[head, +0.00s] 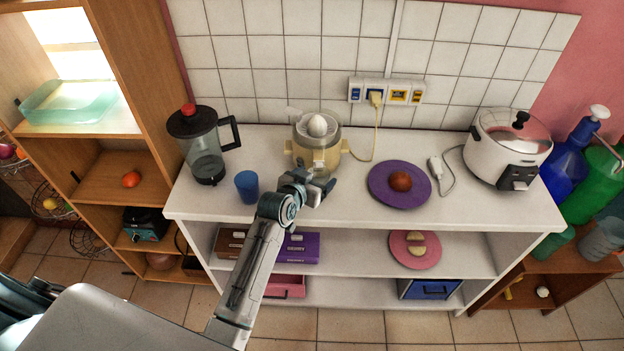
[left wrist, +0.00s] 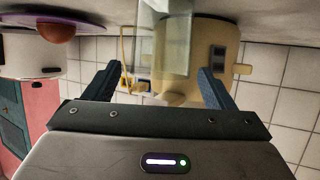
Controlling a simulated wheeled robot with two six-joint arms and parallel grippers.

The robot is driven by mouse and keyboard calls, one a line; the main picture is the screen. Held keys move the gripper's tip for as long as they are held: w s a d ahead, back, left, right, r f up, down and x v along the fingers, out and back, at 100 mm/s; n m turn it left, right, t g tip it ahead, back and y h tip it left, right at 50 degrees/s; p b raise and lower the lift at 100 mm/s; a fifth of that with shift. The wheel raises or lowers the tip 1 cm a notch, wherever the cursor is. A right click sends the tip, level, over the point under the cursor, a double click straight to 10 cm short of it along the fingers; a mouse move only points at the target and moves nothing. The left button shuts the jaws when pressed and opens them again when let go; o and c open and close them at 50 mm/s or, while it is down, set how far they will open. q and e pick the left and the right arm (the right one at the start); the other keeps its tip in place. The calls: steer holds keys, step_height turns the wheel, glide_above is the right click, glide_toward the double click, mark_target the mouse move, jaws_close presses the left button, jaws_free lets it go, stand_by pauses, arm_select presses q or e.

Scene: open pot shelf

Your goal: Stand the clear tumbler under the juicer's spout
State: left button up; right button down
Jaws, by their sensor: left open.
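The cream juicer (head: 318,150) stands at the back of the white counter, with a clear strainer top and a white dome. It also shows in the left wrist view (left wrist: 228,45), where the picture is upside down. A clear tumbler (left wrist: 174,45) stands upright on the counter right in front of the juicer. In the head view my gripper mostly covers it. The spout is not clearly visible behind the tumbler. My left gripper (head: 318,185) is open in front of the juicer. In the wrist view its fingers (left wrist: 159,68) lie on either side of the tumbler, with gaps. My right gripper is not in view.
A blue cup (head: 247,186) and a dark blender (head: 203,145) stand left of the juicer. A purple plate (head: 380,175) with a brown round item and a white rice cooker (head: 490,145) stand to the right. The juicer's yellow cord (head: 376,125) runs to the wall socket.

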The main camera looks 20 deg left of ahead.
arm_select(q)
steer(key=b+v, duration=0.3)
steer(key=v, duration=0.8)
steer(key=s+a+f+g+y, duration=0.1)
steer(key=s+a+f+g, duration=0.15)
steer(key=s, duration=0.65)
steer(key=s+a+f+g+y, duration=0.1)
steer(key=s+f+g, duration=0.3)
steer(key=s, duration=0.6)
steer(key=s+a+f+g+y, duration=0.15)
steer(key=s+f+g, duration=0.25)
steer(key=s, duration=0.5)
steer(key=a+f+n+b, duration=0.1)
steer(key=a+f, duration=0.1)
steer(key=f, duration=1.4)
steer(key=a+f, duration=0.2)
steer(key=f, duration=1.4)
steer(key=s+f+g+b, duration=0.1)
steer(key=s+f, duration=1.7)
steer(key=f, duration=0.1)
steer(key=shift+s+a+f+g, duration=0.2)
steer(key=shift+s+a+g, duration=0.05)
steer(key=shift+a+g, duration=0.1)
